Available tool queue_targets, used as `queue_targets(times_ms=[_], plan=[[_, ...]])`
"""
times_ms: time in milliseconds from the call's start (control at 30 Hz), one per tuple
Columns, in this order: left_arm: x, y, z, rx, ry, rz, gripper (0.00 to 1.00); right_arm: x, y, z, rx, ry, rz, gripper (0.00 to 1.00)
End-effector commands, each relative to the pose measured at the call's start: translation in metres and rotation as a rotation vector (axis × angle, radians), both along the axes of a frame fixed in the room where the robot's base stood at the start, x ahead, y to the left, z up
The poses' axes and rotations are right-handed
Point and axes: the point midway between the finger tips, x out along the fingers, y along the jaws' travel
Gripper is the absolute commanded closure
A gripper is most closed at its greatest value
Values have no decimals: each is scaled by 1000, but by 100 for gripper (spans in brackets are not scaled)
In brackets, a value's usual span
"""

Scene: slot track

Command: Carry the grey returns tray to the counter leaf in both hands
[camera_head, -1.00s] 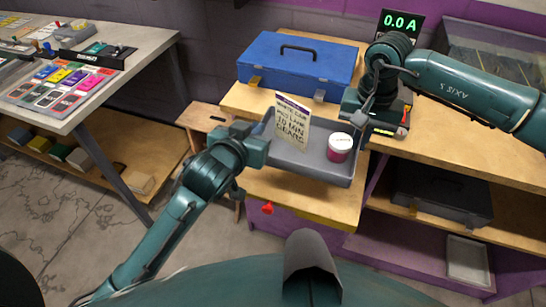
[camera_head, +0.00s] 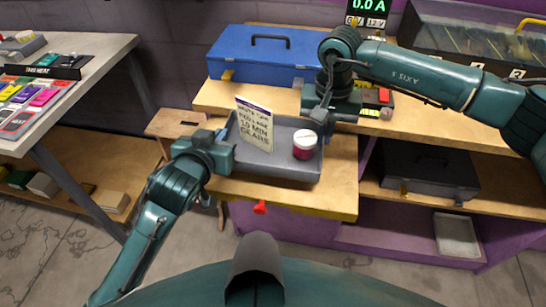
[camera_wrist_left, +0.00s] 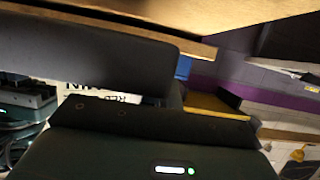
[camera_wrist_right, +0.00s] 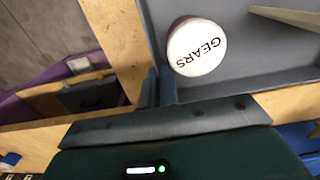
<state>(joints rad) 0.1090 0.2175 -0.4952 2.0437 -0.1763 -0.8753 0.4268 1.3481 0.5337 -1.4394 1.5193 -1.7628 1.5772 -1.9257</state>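The grey returns tray (camera_head: 292,172) is level over the wooden counter leaf (camera_head: 338,190); whether it touches the leaf is hard to tell. A lettered card (camera_head: 254,125) stands in it, and a dark red tub with a white lid (camera_head: 304,146) sits at its right. My left gripper (camera_head: 224,152) is shut on the tray's left side; its near finger fills much of the left wrist view. My right gripper (camera_head: 326,116) is shut on the right wall. The right wrist view shows the tub's lid (camera_wrist_right: 197,47) and its fingers (camera_wrist_right: 158,87) at the wall.
A blue toolbox (camera_head: 265,60) stands behind the tray. A red knob (camera_head: 260,207) is under the leaf's front edge. A side table (camera_head: 60,105) with coloured items stands left. A black case (camera_head: 430,170) lies on the lower right shelf. Bare leaf shows right of the tray.

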Motion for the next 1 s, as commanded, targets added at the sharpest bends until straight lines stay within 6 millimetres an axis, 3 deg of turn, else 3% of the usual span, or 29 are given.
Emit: queue_targets(times_ms=[833,1000], plan=[[0,1,-52,1,-1,2,100,0,-1,-52,-1,-1,-1,100],[0,1,-48,1,1,1,84,0,-1,-48,-1,0,-1,84]])
